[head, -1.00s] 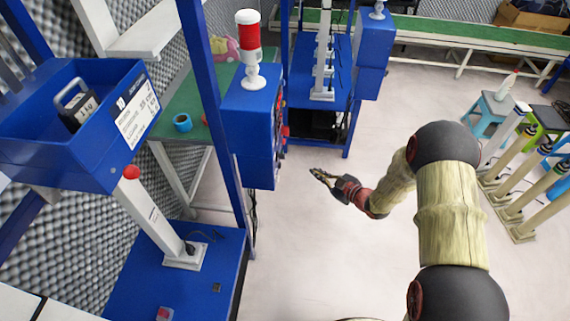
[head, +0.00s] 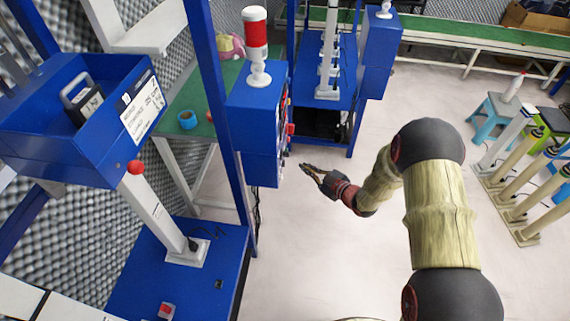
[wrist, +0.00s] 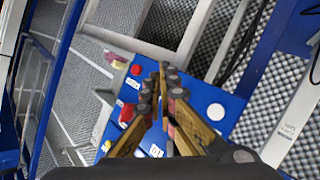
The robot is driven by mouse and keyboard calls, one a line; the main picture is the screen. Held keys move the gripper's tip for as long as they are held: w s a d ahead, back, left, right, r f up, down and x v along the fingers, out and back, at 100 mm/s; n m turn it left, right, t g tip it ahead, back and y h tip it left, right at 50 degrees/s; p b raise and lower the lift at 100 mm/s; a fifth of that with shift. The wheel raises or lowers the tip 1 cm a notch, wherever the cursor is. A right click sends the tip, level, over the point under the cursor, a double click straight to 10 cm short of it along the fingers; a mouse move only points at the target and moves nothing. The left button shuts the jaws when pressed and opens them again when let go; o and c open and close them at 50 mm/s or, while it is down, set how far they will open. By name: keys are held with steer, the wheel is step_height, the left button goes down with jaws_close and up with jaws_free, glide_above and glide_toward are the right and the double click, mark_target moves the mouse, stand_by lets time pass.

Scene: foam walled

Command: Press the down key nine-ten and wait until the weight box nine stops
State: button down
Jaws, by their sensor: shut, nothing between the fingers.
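A blue open box (head: 103,149) with a white printed label, likely weight box nine, is at the left in the head view, holding a dark weight (head: 82,98). A blue control box (head: 252,128) with a red and white lamp on top hangs on a blue post. Its button face is nearly edge-on there. In the wrist view the blue panel (wrist: 229,101) shows a red button (wrist: 135,70), a white round button (wrist: 216,111) and smaller keys partly behind the fingers. My gripper (head: 305,168) is shut and empty, right of the control box with a small apparent gap. I cannot read which key is nine-ten.
A second blue control box (head: 377,50) stands on the frame behind. A green-topped table (head: 190,102) with a blue tape roll is behind the post. The pale floor around my arm is clear.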

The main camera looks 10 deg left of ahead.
mark_target(284, 163)
steer(key=shift+a+b, duration=0.3)
steer(key=shift+a, duration=1.6)
steer(key=shift+a, duration=0.45)
